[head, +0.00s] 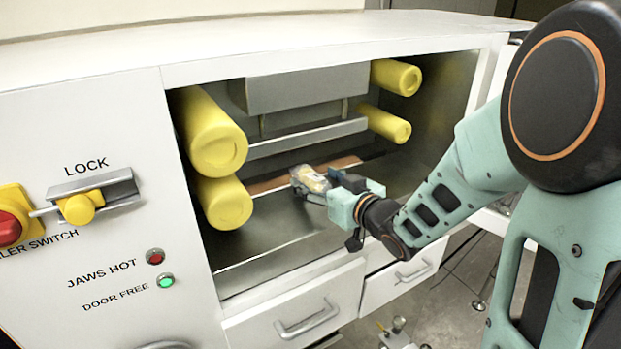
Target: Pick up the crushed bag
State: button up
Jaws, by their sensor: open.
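The crushed bag (312,180), a small crumpled clear and yellow packet, lies on the metal floor inside the machine's open bay, near the brownish strip. My gripper (333,187) reaches in from the right, with its fingers at the bag's right side. It is open. The fingers partly cover the bag's right end, and I cannot tell whether they touch it or stand around it.
Yellow rollers (215,140) stick out on the bay's left, and more yellow rollers (388,122) on its right. A metal jaw block (305,90) hangs above the bag. The lock (80,207) and a red switch (10,228) are on the left panel. The green door-free lamp (166,281) is lit.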

aim_at(310, 177)
jog(key=shift+x, duration=1.55)
jog(key=shift+c, duration=0.4)
jog(key=c, duration=1.2)
